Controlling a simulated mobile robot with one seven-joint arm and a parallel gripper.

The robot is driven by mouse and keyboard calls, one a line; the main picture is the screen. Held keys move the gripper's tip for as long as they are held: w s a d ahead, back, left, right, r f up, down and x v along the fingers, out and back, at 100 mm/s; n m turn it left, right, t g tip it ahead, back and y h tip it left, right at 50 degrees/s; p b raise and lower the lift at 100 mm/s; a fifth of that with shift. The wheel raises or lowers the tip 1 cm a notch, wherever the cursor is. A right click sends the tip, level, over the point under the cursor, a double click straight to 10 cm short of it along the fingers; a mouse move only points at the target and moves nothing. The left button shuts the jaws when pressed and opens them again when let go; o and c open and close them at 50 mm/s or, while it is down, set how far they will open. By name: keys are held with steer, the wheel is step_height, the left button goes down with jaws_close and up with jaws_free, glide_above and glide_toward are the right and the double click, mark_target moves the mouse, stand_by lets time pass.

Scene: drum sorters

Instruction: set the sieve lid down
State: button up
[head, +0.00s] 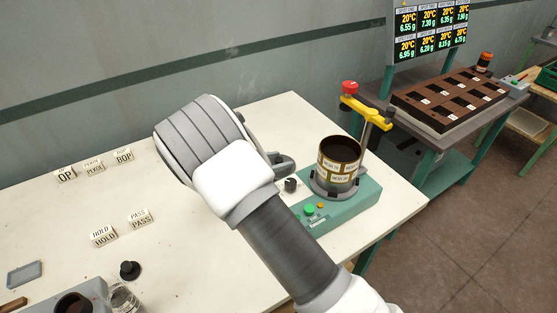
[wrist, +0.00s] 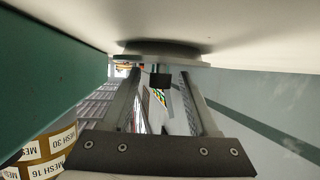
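The sieve lid (wrist: 168,48) is a flat grey disc with a dark knob (wrist: 160,80). In the wrist view, which looks upside down, it lies flat against the white tabletop, beside the green shaker base. My gripper (wrist: 160,84) is open, its two fingers on either side of the knob with a visible gap at each side. In the head view my wrist and arm hide most of the gripper and lid. The sieve stack (head: 338,164) stands on the green shaker (head: 340,205), open at the top. Its mesh labels also show in the wrist view (wrist: 42,150).
A red-topped yellow clamp (head: 365,108) rises behind the stack. Label blocks such as HOLD (head: 104,237) and PASS (head: 139,218), a black knobbed weight (head: 130,270) and a glass jar (head: 122,298) stand on the left of the table. The table's middle left is clear.

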steer(key=shift+r, duration=0.15)
steer(key=v, duration=0.8)
steer(key=p+v, duration=0.1)
steer(key=v, duration=0.3)
steer(key=shift+r, duration=0.4)
steer(key=w+d+r+n+t+y, duration=0.1)
steer(key=w+r+t+y, duration=0.2)
steer(key=w+r+y, duration=0.65)
steer(key=s+d+r+n+y, duration=0.1)
steer(key=s+d+r+n, duration=0.1)
steer(key=r, duration=0.5)
steer(key=s+d+r+n+y, duration=0.2)
steer(key=r, duration=0.4)
steer(key=s+d+r+n+g+y, duration=0.1)
steer(key=s+d+r+n, duration=0.15)
steer(key=s, duration=0.35)
steer(key=s+d+r+n+g, duration=0.1)
steer(key=s+d+g, duration=0.1)
steer(key=s+d, duration=0.35)
steer(key=s+d+f+g+h, duration=0.2)
steer(key=s+d, duration=0.3)
steer(key=s, duration=0.4)
steer(key=s+d+f+g+h, duration=0.1)
steer(key=s+d+f, duration=0.3)
steer(key=s, duration=0.6)
steer(key=d+h, duration=0.1)
steer(key=d, duration=0.1)
steer(key=shift+s+d+g, duration=0.25)
steer(key=shift+d+g, duration=0.1)
steer(key=shift+g, duration=0.05)
